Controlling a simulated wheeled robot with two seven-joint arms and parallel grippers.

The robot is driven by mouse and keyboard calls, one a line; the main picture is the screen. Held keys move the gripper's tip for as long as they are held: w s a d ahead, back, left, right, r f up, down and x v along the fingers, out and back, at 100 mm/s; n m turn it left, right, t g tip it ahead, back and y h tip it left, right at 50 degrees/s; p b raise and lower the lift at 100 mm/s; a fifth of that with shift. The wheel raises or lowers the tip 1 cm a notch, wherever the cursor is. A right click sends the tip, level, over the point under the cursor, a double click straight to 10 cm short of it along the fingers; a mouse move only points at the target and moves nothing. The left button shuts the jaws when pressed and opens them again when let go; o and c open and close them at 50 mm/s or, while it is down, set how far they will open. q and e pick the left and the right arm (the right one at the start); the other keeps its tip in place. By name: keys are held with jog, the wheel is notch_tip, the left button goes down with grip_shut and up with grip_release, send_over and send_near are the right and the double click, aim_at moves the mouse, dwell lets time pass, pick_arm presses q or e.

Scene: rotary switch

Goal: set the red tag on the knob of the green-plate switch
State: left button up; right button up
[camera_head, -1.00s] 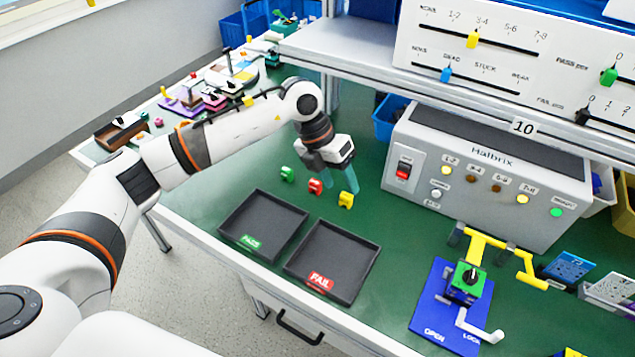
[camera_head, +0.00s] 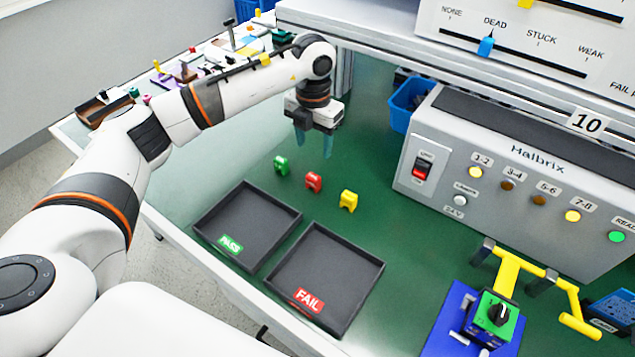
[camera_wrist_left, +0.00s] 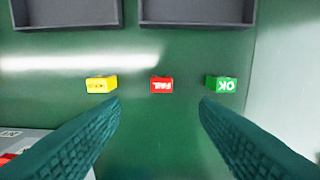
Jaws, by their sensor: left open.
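The red tag (camera_head: 313,182) stands on the green bench between a green tag (camera_head: 281,165) and a yellow tag (camera_head: 348,201). In the left wrist view the red tag (camera_wrist_left: 162,85) lies ahead of and between my fingertips, apart from both. My left gripper (camera_head: 328,152) is open and empty, behind the tags in the head view; its teal fingers (camera_wrist_left: 160,105) are spread wide in the left wrist view. The switch with the green plate (camera_head: 497,316) and its black knob (camera_head: 499,314) sits on a blue base (camera_head: 449,318) at the lower right. My right gripper is out of view.
Two dark trays, PASS (camera_head: 285,208) and FAIL (camera_head: 368,291), lie in front of the tags. A grey Halbrix box (camera_head: 520,185) stands at the right, with a yellow bar (camera_head: 508,270) near the switch. Green bench is bare between yellow tag and box.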

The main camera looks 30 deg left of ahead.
pick_arm(q)
jog(key=p, duration=0.1)
send_over(313, 177)
notch_tip(313, 177, down, 6)
jog(key=shift+s+d, duration=0.1)
jog(key=shift+d, duration=0.05)
jog(key=f, duration=0.3)
jog(key=f+p, duration=0.1)
jog(key=f, duration=0.2)
jog(key=shift+a, duration=0.2)
jog(key=shift+r, duration=0.1)
jog(key=c, duration=1)
